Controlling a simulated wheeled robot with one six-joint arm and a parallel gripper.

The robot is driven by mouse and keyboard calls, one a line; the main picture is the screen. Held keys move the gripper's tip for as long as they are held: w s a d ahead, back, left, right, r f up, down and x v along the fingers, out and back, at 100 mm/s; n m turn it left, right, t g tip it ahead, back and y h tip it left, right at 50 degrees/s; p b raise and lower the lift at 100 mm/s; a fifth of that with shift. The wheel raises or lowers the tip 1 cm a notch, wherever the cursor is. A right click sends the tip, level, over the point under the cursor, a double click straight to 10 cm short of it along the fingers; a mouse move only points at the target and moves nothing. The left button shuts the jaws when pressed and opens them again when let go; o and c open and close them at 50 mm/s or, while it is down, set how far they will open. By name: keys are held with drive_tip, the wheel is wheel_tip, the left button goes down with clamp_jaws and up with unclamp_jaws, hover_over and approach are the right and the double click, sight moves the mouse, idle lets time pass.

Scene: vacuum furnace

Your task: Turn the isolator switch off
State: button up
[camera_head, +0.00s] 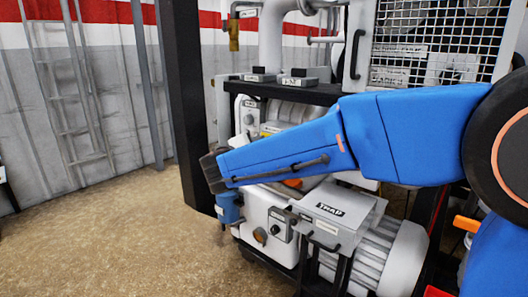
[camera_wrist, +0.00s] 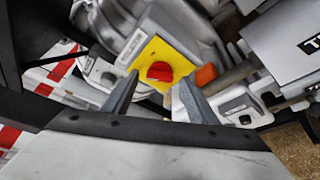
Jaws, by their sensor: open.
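The isolator switch is a red knob (camera_wrist: 160,71) on a yellow plate (camera_wrist: 154,50) in the wrist view, on a grey housing. Which way the knob points is too small to tell. My gripper (camera_wrist: 159,80) is open and empty, its two grey fingers reaching up from below. The knob shows between the fingertips in the picture, apparently beyond them, with no contact visible. In the head view my blue arm hides the knob and my fingers.
An orange part (camera_wrist: 206,75) sits just right of the knob, close to my right finger. A grey switch box (camera_wrist: 237,107) is further right. The white pump (camera_head: 370,250) stands below my arm, and a black post (camera_head: 182,100) is at its left. Floor at left is clear.

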drive_tip(key=v, duration=1.6)
drive_tip(key=shift+s+a, duration=0.2)
drive_tip(key=shift+s, duration=0.2)
drive_tip(key=s+d+f+m+g, duration=0.1)
drive_tip(key=d+f+m+g, duration=0.2)
drive_tip(key=d, duration=0.6)
drive_tip(key=s+d+f+m+g+h, duration=0.1)
drive_tip(key=s+d+f+m+g, duration=0.15)
drive_tip(key=d, duration=0.65)
drive_tip(key=d+f+m+g, duration=0.2)
drive_tip(key=d+f, duration=0.1)
drive_tip(key=d, duration=0.6)
drive_tip(key=s+d+f+m+g+y, duration=0.1)
drive_tip(key=s+d+f+m+y, duration=0.1)
drive_tip(key=s, duration=0.4)
drive_tip(key=s+d+f+m+y, duration=0.2)
drive_tip(key=s+d+f+m, duration=0.3)
drive_tip(key=s+m, duration=0.1)
drive_tip(key=s+d+f+m+g+y, duration=0.1)
drive_tip(key=s+d+f+m, duration=0.3)
drive_tip(key=s, duration=0.3)
drive_tip(key=shift+s+g+y, duration=0.25)
drive_tip(key=shift+g+y, duration=0.1)
drive_tip(key=shift+y, duration=0.05)
drive_tip(key=shift+m, duration=0.25)
